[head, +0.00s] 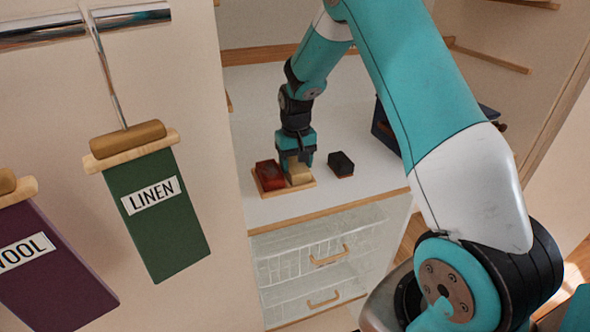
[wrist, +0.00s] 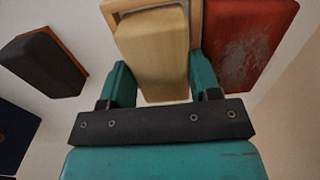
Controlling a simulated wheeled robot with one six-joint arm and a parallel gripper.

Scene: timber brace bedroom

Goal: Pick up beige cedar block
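The beige cedar block (wrist: 152,50) sits at a wooden tray (wrist: 195,22) in the wrist view, between the two teal fingers of my gripper (wrist: 155,85). The fingers stand on either side of the block, with small gaps seeming to show, so they look open around it. In the head view my gripper (head: 296,160) points down over the beige block (head: 298,173) on the white top; the fingers partly hide the block.
A red block (head: 269,175) lies beside the beige block on the wooden tray (head: 290,189). A dark block (head: 341,164) stands to the right, and a dark blue box (head: 384,128) farther right. Drawers (head: 325,262) lie below. A green LINEN tag (head: 157,213) hangs at left.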

